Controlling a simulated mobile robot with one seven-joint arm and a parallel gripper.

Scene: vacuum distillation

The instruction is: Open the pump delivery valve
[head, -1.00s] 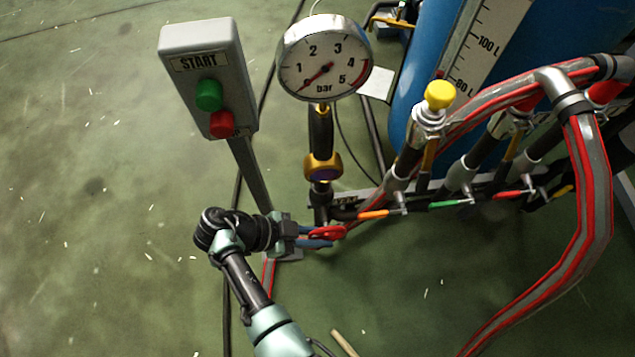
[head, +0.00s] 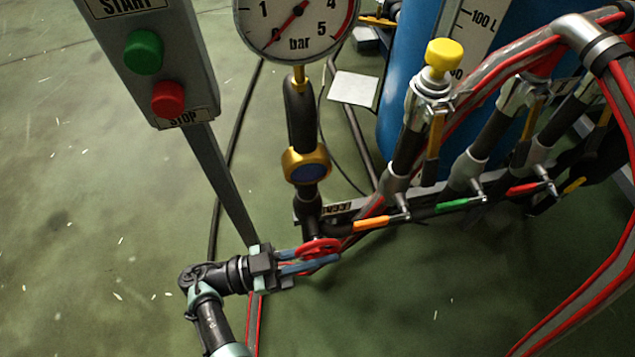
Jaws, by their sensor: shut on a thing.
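A small red handwheel valve (head: 316,246) sits low on the dark vertical pipe, below the brass-coloured fitting (head: 306,166) and the pressure gauge (head: 294,18). My gripper (head: 326,257) reaches it from the left, its two bluish fingers lying along the wheel and shut on it. The fingers and their shadow hide part of the wheel's lower side. The gauge needle points towards the low end of the scale; the top of the gauge is cut off.
A grey start/stop box (head: 150,60) with green and red buttons stands on a post left of the pipe. To the right are a yellow-capped valve (head: 441,56), several coloured levers, red-striped hoses and a blue tank (head: 400,120). The floor at left is clear.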

